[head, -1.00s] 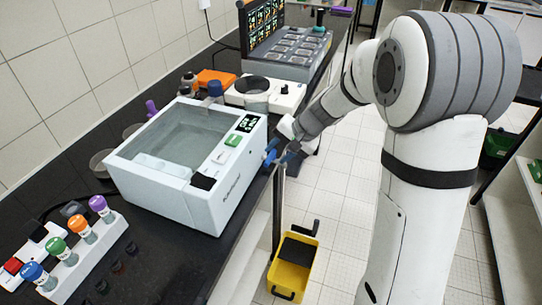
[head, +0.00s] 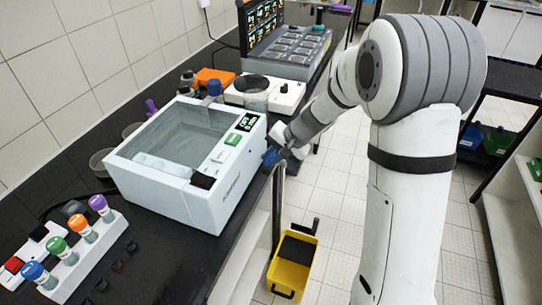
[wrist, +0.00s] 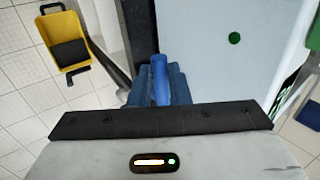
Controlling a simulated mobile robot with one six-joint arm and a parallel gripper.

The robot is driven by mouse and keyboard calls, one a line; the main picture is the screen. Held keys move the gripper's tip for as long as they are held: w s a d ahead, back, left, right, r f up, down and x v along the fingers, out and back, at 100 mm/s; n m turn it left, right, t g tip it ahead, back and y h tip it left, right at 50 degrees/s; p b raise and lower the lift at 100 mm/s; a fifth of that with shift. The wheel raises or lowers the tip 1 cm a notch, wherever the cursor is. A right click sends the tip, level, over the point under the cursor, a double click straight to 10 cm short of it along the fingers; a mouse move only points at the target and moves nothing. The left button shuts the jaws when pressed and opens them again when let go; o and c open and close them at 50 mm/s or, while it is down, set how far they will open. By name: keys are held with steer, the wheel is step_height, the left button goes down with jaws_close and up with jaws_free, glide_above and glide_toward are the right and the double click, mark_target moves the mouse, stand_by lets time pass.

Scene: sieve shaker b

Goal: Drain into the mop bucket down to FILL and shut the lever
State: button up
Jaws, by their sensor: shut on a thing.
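The white water bath (head: 235,192) stands on the dark bench, its clear-topped tank holding water. A blue lever (wrist: 160,72) sticks out beside its side wall in the wrist view. My gripper (head: 272,156) is at the bath's lower right side, and its blue fingers (wrist: 158,88) are shut on the lever. The fingers hide the lever's base and any outlet. The yellow mop bucket (head: 292,270) stands on the floor below the bench edge and also shows in the wrist view (wrist: 62,28). I cannot make out a FILL mark or any flow.
A rack of coloured-cap tubes (head: 85,252) stands at the front left of the bench. A hot plate (head: 268,92) and an orange box (head: 215,78) are behind the bath. A shelf unit (head: 515,200) stands at the right.

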steer(key=shift+a, duration=0.1)
jaws_close()
steer(key=shift+d+n+b, duration=0.2)
steer(key=shift+n+b, duration=0.1)
steer(key=shift+b, duration=0.05)
steer(key=shift+w+d+n+g+b, duration=0.1)
steer(key=shift+d+n+g+b, duration=0.2)
steer(key=shift+n+g+b, duration=0.4)
steer(key=shift+w+d+n+g+b, duration=0.15)
steer(key=shift+d+n+g+b, duration=0.25)
steer(key=shift+n, duration=0.65)
steer(key=shift+w+d+n+g+b, duration=0.1)
steer(key=shift+d+n+g+b, duration=0.15)
steer(key=shift+n+g+b, duration=0.5)
steer(key=o, duration=0.8)
jaws_free()
steer(key=shift+v, duration=4)
